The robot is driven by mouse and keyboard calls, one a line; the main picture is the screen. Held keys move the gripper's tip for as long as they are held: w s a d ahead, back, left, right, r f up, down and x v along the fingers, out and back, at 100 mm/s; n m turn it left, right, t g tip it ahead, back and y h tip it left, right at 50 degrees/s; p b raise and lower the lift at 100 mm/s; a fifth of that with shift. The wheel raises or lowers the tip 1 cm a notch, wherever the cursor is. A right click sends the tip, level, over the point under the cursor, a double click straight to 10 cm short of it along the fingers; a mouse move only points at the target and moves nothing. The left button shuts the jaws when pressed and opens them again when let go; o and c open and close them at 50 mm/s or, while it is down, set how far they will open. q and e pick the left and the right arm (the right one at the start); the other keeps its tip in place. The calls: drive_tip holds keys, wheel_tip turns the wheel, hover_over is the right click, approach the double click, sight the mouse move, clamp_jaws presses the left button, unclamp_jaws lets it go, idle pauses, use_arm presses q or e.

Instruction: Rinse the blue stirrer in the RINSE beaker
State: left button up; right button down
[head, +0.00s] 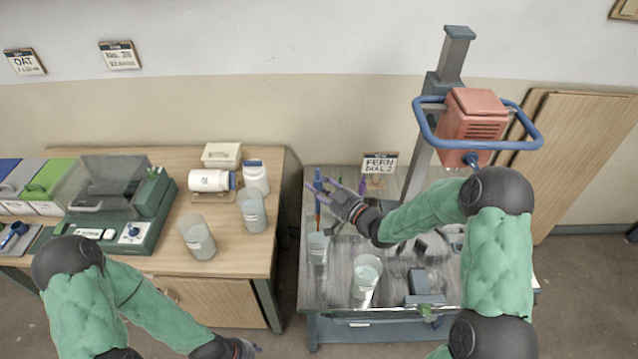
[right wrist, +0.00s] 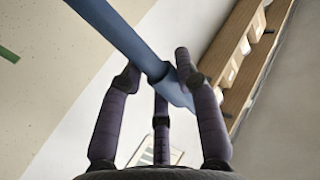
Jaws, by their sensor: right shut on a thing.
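My right gripper (head: 328,192) is shut on the blue stirrer (head: 318,182) and holds it about upright. The stirrer's lower part is orange-brown, and its end shows at the mouth of a clear beaker (head: 317,256) on the grey cart; I cannot tell whether it is inside. In the right wrist view the fingers (right wrist: 160,85) close around the blue shaft (right wrist: 125,40). A second beaker (head: 366,278) stands to the right on the cart. The beaker labels are too small to read, so I cannot tell which is RINSE. My left gripper (head: 243,347) is low, near the bottom edge, away from the beakers.
The cart (head: 340,302) also carries a stand with a red motor (head: 473,125), a FERN sign (head: 379,163) and small grey parts. The wooden table (head: 240,290) at left holds two beakers (head: 197,238) (head: 252,212), white jars (head: 255,178) and a green machine (head: 150,225). A gap separates table and cart.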

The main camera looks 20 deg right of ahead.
sight(319, 215)
drive_tip(key=shift+b, duration=0.75)
idle(1.8)
drive_tip(key=shift+f, duration=0.1)
drive_tip(key=shift+f+b, duration=7.25)
drive_tip(key=shift+f, duration=0.8)
drive_tip(key=shift+r, duration=0.2)
drive_tip(key=shift+r+p, duration=0.9)
drive_tip(key=shift+r, duration=0.3)
drive_tip(key=shift+f, duration=0.2)
